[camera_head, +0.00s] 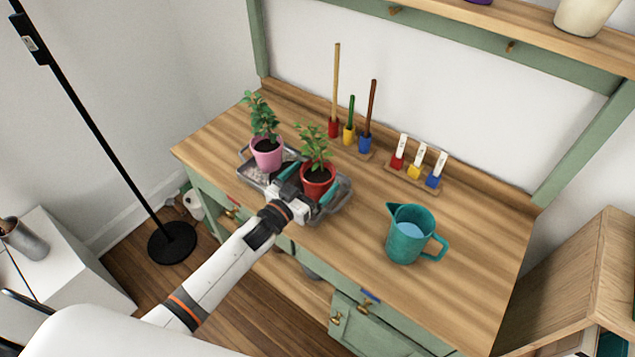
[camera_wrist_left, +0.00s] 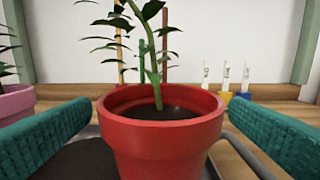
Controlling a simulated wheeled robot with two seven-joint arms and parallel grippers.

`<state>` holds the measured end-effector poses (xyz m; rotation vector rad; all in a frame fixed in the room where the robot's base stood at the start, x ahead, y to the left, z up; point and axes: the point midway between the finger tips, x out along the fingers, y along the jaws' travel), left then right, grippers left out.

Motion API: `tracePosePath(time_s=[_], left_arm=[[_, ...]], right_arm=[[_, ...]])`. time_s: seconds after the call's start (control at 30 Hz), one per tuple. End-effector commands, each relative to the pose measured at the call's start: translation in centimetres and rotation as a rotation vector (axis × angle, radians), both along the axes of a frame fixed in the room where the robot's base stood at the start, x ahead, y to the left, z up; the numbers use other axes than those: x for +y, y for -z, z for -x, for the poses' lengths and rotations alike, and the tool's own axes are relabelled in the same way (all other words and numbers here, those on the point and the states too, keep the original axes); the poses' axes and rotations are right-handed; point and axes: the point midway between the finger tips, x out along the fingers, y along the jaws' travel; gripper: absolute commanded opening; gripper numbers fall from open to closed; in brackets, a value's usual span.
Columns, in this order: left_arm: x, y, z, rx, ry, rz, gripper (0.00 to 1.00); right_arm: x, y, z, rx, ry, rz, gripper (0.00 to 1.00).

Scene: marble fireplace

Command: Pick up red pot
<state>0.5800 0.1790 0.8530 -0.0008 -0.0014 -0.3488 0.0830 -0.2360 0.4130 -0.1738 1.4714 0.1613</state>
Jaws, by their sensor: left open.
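The red pot (camera_head: 317,183) holds a green plant and stands on the right part of a grey metal tray (camera_head: 341,204) on the wooden bench. In the left wrist view the red pot (camera_wrist_left: 162,140) fills the middle, upright with dark soil. My left gripper (camera_head: 306,187) is open at the pot, with a teal finger on each side of it. In the left wrist view the fingers of my left gripper (camera_wrist_left: 160,130) flank the pot, with visible gaps. My right gripper is not in view.
A pink pot (camera_head: 267,155) with a plant stands left of the red pot on the tray. A teal jug (camera_head: 407,238) is to the right. Coloured tool holders (camera_head: 350,140) and labelled markers (camera_head: 416,172) stand behind.

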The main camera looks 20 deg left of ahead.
Motion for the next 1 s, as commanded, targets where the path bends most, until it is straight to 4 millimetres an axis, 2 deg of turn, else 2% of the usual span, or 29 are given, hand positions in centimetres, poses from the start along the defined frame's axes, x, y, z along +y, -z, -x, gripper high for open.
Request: tracePosePath(time_s=[0.1,0.2,0.47,0.8,1.0], left_arm=[[-0.7,-0.2,-1.7,-0.001,-0.001,0.001,0.99],[-0.9,-0.1,-2.4,0.000,-0.001,0.000,0.99],[-0.9,-0.1,-2.5,0.000,0.000,-0.001,0.98],[-0.9,-0.1,-2.5,0.000,0.000,0.000,0.42],[-0.9,-0.2,-2.5,-0.003,0.000,0.000,0.40]], right_arm=[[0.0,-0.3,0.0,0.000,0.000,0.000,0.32],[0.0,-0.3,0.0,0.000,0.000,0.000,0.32],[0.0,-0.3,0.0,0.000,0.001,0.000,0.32],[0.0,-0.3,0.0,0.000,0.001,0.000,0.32],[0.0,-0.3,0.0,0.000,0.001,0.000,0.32]])
